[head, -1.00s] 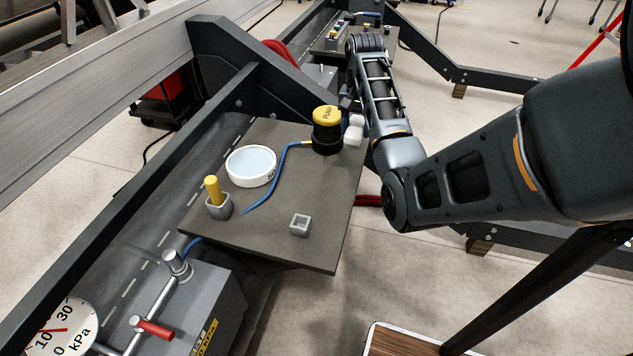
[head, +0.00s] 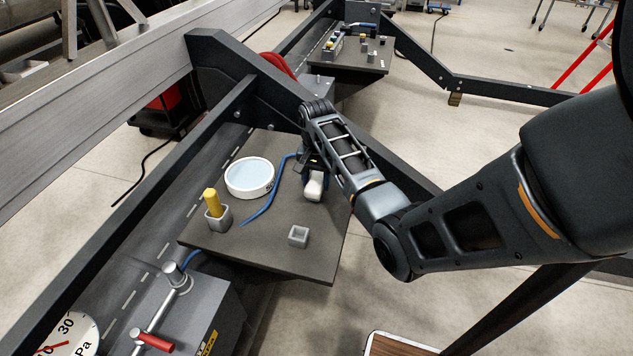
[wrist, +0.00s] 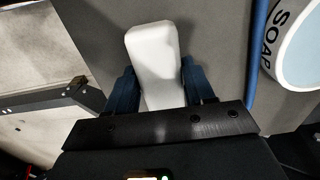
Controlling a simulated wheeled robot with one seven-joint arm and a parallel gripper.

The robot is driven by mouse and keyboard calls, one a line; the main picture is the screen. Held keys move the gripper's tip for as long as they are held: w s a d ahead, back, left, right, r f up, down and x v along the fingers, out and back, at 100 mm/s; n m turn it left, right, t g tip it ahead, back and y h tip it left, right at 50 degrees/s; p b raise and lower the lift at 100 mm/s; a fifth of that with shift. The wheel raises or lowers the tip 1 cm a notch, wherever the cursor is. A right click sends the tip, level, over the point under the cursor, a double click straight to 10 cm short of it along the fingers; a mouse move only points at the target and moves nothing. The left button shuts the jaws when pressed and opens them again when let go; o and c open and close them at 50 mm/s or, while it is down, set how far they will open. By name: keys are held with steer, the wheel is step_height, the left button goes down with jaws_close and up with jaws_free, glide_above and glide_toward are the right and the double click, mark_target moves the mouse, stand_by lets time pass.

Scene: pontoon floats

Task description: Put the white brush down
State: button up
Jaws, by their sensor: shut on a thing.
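The white brush (head: 314,186) is a rounded white block over the right part of the dark work board (head: 262,240). My gripper (head: 310,168) is shut on it, and in the wrist view my two dark blue fingers flank the white brush (wrist: 153,55). The brush's far end sticks out past the fingertips. I cannot tell whether its underside touches the board. The brush's other end is hidden by my gripper.
A white soap dish (head: 250,177) and a blue hose (head: 268,205) lie left of the brush. A yellow peg stands in a grey square holder (head: 218,217). An empty grey square socket (head: 298,236) sits near the front edge. Bare board lies between them.

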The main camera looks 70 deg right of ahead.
mark_target(318, 179)
steer(key=shift+f, duration=0.7)
steer(key=shift+f, duration=0.1)
steer(key=o, duration=1.2)
steer(key=shift+c, duration=0.2)
steer(key=shift+f, duration=0.15)
steer(key=r, duration=0.4)
steer(key=r+b, duration=0.1)
steer(key=r, duration=0.2)
steer(key=shift+d+r, duration=0.2)
steer(key=shift+r, duration=0.3)
steer(key=shift+s, duration=0.15)
